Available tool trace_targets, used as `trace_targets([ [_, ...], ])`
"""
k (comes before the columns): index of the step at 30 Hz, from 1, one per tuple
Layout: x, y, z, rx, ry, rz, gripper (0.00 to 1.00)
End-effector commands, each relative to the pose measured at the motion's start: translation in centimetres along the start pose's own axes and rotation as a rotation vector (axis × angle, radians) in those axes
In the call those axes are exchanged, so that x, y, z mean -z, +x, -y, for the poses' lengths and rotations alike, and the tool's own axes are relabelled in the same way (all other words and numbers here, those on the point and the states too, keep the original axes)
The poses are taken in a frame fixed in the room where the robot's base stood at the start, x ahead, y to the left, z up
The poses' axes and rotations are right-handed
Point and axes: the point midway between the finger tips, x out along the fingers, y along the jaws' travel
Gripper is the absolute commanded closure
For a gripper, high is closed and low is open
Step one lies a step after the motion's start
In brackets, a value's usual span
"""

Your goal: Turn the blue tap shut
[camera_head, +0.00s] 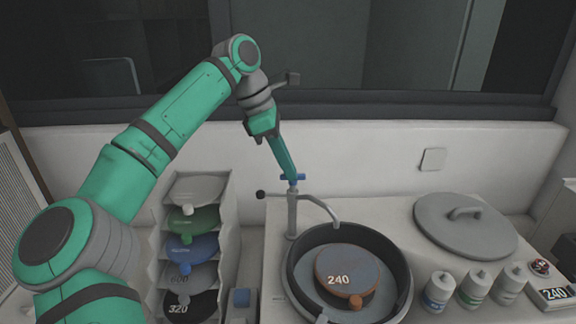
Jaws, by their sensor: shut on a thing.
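The blue tap (300,177) is a small blue handle on top of a grey upright pipe (292,215) with a curved spout. The spout reaches right, over the rim of a round black basin (400,262). My gripper (291,178) comes down from above, and its tip is at the blue tap, shut on it. The fingers hide the middle of the handle; a blue end shows on either side. Whether water runs from the spout is too small to tell.
An orange-brown disc marked 240 (345,268) lies in the basin. A grey lid (463,222) and several bottles (438,290) stand to the right. A rack of coloured discs (225,200) stands left. The wall (370,165) is close behind the tap.

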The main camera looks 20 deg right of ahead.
Motion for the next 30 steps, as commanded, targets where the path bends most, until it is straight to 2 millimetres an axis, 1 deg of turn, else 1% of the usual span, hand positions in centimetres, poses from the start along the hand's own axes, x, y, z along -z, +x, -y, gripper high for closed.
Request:
trace_targets([
  [8,0.0,0.0,-0.1,-0.002,0.002,0.001,1.0],
  [9,0.0,0.0,-0.1,-0.002,0.001,0.001,0.87],
  [11,0.1,0.0,0.0,-0.002,0.0,0.001,0.73],
  [19,0.3,-0.1,0.0,-0.003,-0.004,0.0,0.73],
  [23,0.3,-0.7,-0.1,-0.005,-0.005,0.001,0.73],
  [26,0.2,-1.9,-0.1,-0.004,-0.003,0.001,0.73],
  [30,0.0,-4.4,-0.1,-0.004,-0.002,0.0,0.73],
])
